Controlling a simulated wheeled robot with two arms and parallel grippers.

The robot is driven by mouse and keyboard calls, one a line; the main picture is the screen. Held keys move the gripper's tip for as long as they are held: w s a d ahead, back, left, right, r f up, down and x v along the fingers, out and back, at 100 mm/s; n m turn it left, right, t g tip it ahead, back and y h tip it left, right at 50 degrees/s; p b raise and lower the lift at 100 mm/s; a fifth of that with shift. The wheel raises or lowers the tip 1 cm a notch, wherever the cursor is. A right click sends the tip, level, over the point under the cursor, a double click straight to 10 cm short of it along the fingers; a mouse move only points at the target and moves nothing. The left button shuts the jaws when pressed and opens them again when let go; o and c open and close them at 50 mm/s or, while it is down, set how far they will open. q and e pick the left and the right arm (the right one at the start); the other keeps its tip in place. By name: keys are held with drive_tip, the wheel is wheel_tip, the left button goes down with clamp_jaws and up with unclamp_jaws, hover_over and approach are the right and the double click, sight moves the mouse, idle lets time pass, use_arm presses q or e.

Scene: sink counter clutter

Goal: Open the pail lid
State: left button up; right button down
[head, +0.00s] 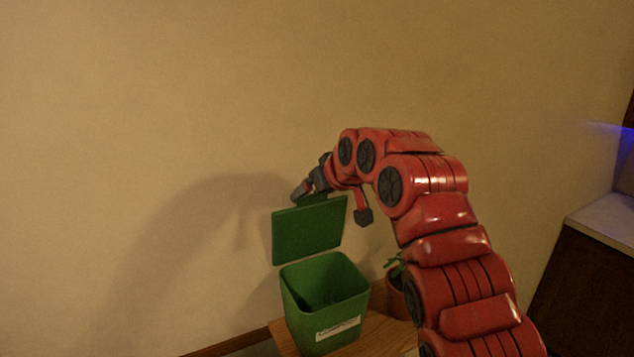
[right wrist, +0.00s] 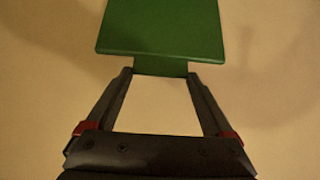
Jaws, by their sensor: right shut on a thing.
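The green pail (head: 325,297) stands upright on a wooden surface, and its inside shows from above. Its flat green lid (head: 309,231) is above the pail's back rim, raised and close to vertical. My right gripper (head: 306,194) is at the lid's upper edge. In the right wrist view my right gripper (right wrist: 160,74) is shut on the narrow tab of the lid (right wrist: 160,30), with a fingertip at each side of the tab. Whether the lid touches the pail is not clear. My left gripper is not in view.
The wooden surface (head: 385,333) under the pail is narrow. A potted plant (head: 397,290) stands right of the pail, partly behind my right arm. A plain wall (head: 150,120) is close behind. A counter (head: 607,222) is at the far right.

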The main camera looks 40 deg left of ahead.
drive_tip(key=shift+r, duration=0.1)
idle(0.4)
unclamp_jaws()
drive_tip(key=b+v, duration=0.1)
drive_tip(key=v, duration=1.6)
drive_tip(key=shift+d+r, duration=0.15)
drive_tip(key=shift+w, duration=0.1)
